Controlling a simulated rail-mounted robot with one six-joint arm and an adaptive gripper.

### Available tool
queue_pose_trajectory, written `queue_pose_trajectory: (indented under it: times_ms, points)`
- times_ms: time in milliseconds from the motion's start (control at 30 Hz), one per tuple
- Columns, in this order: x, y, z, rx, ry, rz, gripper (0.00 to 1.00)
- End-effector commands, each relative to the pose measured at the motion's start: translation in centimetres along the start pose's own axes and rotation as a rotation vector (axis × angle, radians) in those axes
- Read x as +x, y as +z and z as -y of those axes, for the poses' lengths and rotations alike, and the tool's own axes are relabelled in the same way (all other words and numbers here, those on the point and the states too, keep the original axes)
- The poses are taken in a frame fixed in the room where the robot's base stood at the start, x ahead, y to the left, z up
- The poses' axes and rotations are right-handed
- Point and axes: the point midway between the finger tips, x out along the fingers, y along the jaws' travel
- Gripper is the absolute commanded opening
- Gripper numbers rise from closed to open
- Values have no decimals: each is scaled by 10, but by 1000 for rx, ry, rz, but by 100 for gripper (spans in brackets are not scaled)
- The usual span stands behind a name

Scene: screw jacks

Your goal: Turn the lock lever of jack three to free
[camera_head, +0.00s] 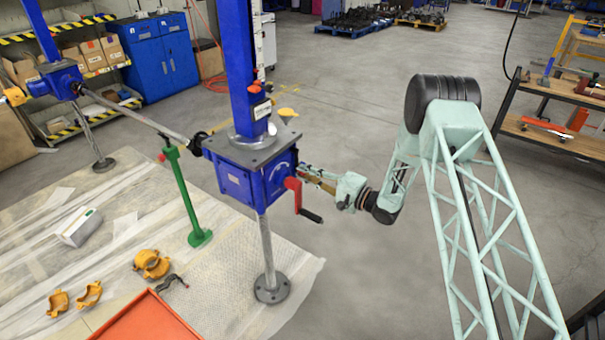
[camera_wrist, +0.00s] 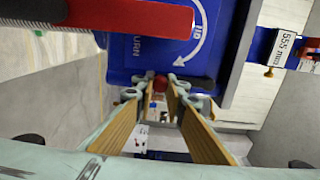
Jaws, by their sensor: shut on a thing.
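A blue jack gearbox (camera_head: 240,180) stands on a grey post in the middle of the head view; its blue face (camera_wrist: 140,60) fills the top of the wrist view. My gripper (camera_head: 304,171) reaches its right side from the right. In the wrist view my gripper's tan-padded fingers (camera_wrist: 164,88) are closed around a small red knob (camera_wrist: 159,84), which I take as the end of the lock lever. A dark bar (camera_wrist: 197,84) lies just right of the fingertips against the blue face. The knob is hidden in the head view. I cannot read a jack number.
A red crank (camera_head: 293,188) with a black grip hangs close beside my gripper; its red arm (camera_wrist: 130,17) crosses the wrist view's top left. A shaft (camera_head: 140,118) joins a second blue jack (camera_head: 60,80). A green stand (camera_head: 185,200) supports it.

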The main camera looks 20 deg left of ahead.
Motion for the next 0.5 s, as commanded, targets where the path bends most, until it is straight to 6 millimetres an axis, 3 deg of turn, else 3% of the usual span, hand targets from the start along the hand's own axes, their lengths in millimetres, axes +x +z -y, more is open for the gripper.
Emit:
queue_pose_trajectory:
  times_ms: [133,167,200,500]
  points:
    - [0,2,-1,1,1,3,0]
    - [0,2,-1,1,1,3,13]
    - [0,2,-1,1,1,3,17]
    - [0,1,0,0,1,2,18]
